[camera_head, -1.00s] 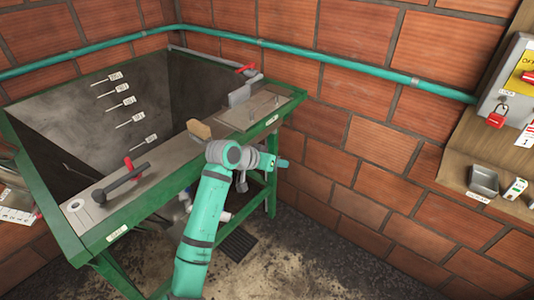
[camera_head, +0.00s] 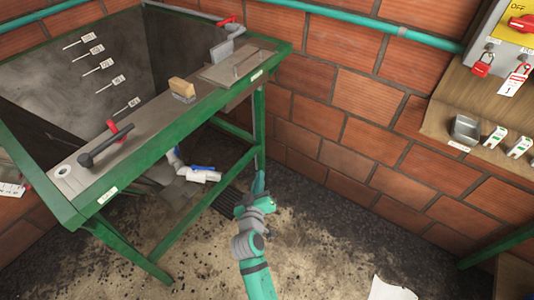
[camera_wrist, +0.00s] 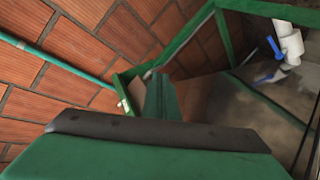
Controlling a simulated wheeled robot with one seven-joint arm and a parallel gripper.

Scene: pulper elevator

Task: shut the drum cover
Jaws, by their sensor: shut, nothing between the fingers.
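I cannot pick out a drum cover for certain in either view. A green-framed grey tank (camera_head: 55,200) stands at the left in the head view. A flat grey plate with a thin handle (camera_head: 232,70) lies on its right ledge; I cannot tell whether it is a cover. My gripper (camera_head: 259,182) is shut and empty, low in front of the tank's right leg and apart from the plate. In the wrist view, the shut fingers (camera_wrist: 160,98) point towards the green frame and brick wall.
A brush (camera_head: 182,88) and a red-marked dark handle (camera_head: 108,143) are on the ledge. A white pipe with blue valve handles (camera_head: 200,175) is below. A wooden board with a switch box (camera_head: 515,35) is at right. Floor in front is mostly open, with paper (camera_head: 392,290).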

